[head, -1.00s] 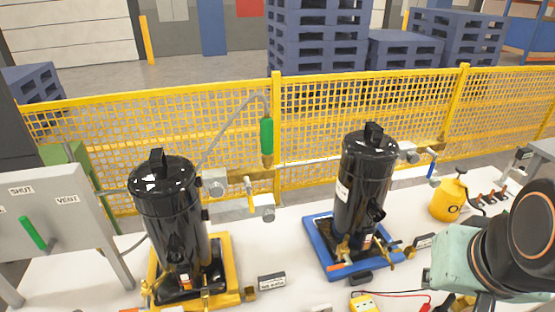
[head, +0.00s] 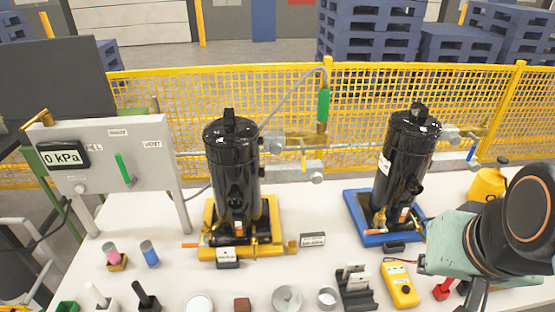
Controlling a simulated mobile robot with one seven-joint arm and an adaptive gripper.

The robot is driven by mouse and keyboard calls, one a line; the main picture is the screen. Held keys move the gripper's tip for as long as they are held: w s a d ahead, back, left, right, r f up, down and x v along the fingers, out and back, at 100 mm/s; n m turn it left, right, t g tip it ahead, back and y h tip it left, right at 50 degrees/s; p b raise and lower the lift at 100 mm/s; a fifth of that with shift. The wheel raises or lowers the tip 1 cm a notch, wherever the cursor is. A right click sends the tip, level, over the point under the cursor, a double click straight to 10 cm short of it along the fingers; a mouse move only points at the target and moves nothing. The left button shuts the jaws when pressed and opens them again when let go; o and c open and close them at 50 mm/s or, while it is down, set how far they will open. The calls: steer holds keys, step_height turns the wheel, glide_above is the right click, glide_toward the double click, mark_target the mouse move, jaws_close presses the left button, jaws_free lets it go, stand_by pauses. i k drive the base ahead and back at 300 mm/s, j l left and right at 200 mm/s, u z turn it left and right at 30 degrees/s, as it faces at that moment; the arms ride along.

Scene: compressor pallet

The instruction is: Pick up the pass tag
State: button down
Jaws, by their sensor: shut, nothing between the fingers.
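No tag can be read as the pass tag. In the head view, a dark holder (head: 357,299) at the front of the bench carries two small upright pale tags (head: 353,269); their lettering is too small to read. A teal and black section of my arm fills the lower right, to the right of the holder. The end of the arm is not shown, so my gripper is not in view.
Two black compressors stand on a yellow pallet (head: 272,248) and a blue pallet (head: 352,208). A yellow meter (head: 400,285) lies right of the holder. Several small items line the front edge. A gauge panel (head: 100,150) stands at left; a yellow mesh fence (head: 290,100) runs behind.

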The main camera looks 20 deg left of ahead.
mark_target(224, 255)
steer(key=i+u, duration=0.1)
steer(key=u, duration=0.75)
steer(key=i+l+u, duration=0.1)
steer(key=u, duration=0.35)
steer(key=l+u, duration=0.1)
steer(key=u, duration=0.3)
steer(key=j+z, duration=0.35)
steer(key=z, duration=0.15)
steer(key=i, duration=0.05)
